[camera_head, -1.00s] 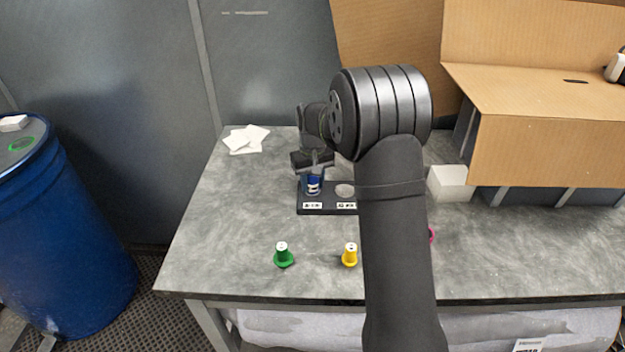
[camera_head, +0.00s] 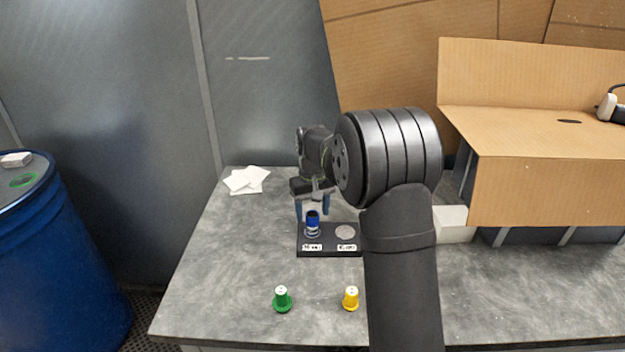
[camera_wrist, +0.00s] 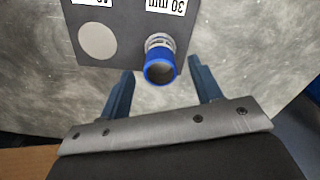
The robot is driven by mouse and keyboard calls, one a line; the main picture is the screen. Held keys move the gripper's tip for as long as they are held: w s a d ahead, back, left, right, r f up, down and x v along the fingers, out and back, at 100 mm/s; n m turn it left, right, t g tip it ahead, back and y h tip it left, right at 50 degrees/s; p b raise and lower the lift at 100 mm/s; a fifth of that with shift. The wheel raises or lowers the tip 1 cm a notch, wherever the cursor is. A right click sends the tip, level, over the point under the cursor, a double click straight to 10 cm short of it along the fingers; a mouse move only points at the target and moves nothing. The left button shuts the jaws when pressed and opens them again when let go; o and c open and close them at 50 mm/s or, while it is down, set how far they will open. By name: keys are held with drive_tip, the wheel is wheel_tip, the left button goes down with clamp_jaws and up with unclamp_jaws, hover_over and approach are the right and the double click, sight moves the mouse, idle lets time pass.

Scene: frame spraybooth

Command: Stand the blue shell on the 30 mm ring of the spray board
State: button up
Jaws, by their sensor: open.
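The blue shell (camera_head: 313,219) stands upright on the left ring of the black spray board (camera_head: 328,252). In the wrist view the shell (camera_wrist: 159,70) shows its blue rim and open end, over the spot beside the "30 mm" label. My gripper (camera_head: 312,214) is open above and behind the shell. In the wrist view its two blue fingers (camera_wrist: 160,77) are spread wide, apart from the shell. The other ring (camera_head: 345,232) on the board is a bare pale disc. How exactly the shell's foot sits on its ring is partly hidden.
A green shell (camera_head: 282,299) and a yellow shell (camera_head: 351,298) stand near the front of the table. White sheets (camera_head: 246,180) lie at the back left. A white block (camera_head: 452,224) and a large cardboard box (camera_head: 540,160) are at the right.

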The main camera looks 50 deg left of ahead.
sight(312, 222)
wheel_tip(312, 222, up, 12)
drive_tip(key=shift+r, duration=0.2)
idle(0.5)
wheel_tip(312, 222, down, 18)
drive_tip(key=shift+r, duration=0.25)
idle(0.3)
drive_tip(key=shift+r, duration=0.15)
